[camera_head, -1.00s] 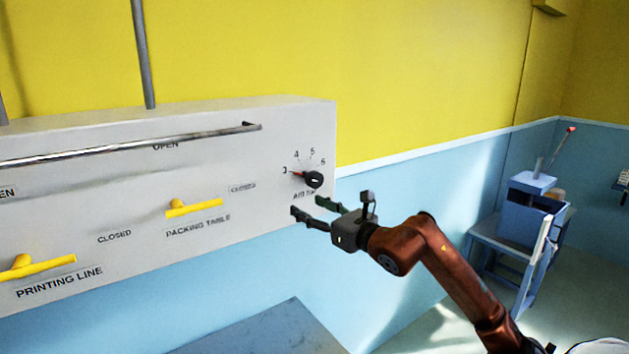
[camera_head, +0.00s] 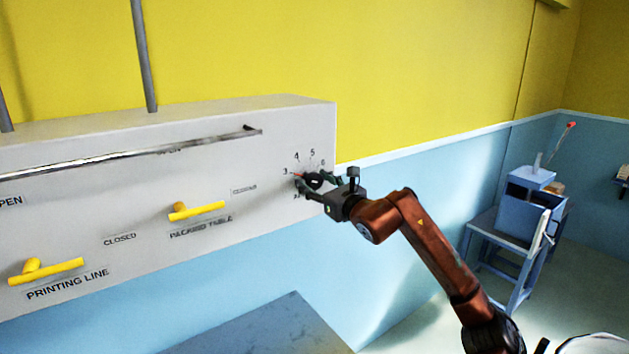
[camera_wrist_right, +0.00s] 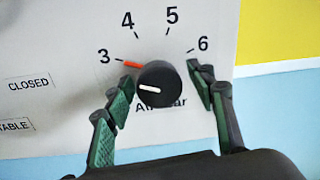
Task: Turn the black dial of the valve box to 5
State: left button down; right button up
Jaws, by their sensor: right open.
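The valve box (camera_head: 270,125) is a white panel on the wall in the head view. Its black dial (camera_head: 313,181) sits near the right end, partly hidden by my right gripper (camera_head: 315,183). In the right wrist view the dial (camera_wrist_right: 160,88) shows whole, with numbers 3 to 6 arched above it. A red pointer (camera_wrist_right: 131,64) at its upper left lies close to the 3. A white line on the dial's face points left. My right gripper (camera_wrist_right: 161,80) is open, with one green-padded finger on each side of the dial; contact cannot be told. My left gripper is out of view.
Two yellow handles, on the packing table valve (camera_head: 199,210) and printing line valve (camera_head: 48,270), stick out left of the dial. A metal rail (camera_head: 130,153) runs along the box front. A blue stand (camera_head: 520,230) is far right.

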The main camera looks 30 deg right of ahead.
jog(key=shift+c, duration=0.5)
jog(key=c, duration=1.1)
jog(key=shift+o, duration=0.2)
